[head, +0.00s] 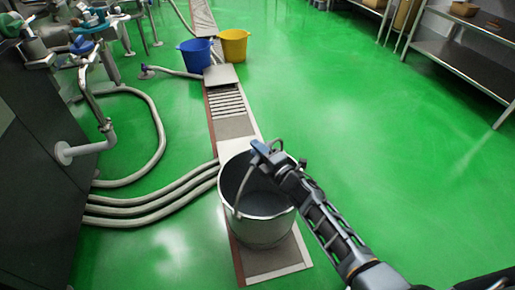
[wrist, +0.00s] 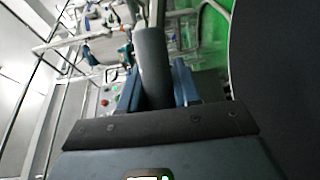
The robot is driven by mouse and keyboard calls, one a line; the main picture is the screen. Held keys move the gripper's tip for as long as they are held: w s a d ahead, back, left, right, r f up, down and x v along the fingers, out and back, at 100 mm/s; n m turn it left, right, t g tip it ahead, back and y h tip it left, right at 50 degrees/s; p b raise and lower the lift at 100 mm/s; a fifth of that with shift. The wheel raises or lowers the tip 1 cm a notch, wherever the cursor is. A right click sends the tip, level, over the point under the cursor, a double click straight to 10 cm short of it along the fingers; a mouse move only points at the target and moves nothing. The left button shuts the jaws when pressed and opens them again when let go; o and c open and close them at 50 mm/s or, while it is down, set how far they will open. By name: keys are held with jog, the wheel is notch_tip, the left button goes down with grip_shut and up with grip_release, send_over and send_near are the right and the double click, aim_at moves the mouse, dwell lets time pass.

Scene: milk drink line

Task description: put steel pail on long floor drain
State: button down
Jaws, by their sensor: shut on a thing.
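The steel pail (head: 262,228) is upright over the near end of the long floor drain (head: 228,103) in the head view. Its bail handle rises on the pail's left side to my gripper (head: 262,149). My gripper is shut on the handle, whose dark grip (wrist: 153,65) stands between the blue fingers (wrist: 155,88) in the wrist view. The pail hides part of the drain, and I cannot tell whether its bottom touches the drain. The drain runs away from me as a grated strip with plain plates.
A blue bucket (head: 195,55) and a yellow bucket (head: 233,46) stand farther along the drain. Pale hoses (head: 150,205) lie on the green floor at left, beside dark machinery (head: 40,130). Steel shelving (head: 465,65) is at right. The floor right of the drain is clear.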

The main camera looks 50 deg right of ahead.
jog(key=shift+w+f, duration=0.15)
jog(key=shift+f, duration=0.15)
jog(key=c, duration=1.2)
grip_release()
jog(key=shift+f, duration=0.4)
jog(key=shift+c, duration=0.2)
jog(key=o, duration=0.4)
jog(key=shift+o, duration=0.2)
jog(key=shift+r, duration=0.1)
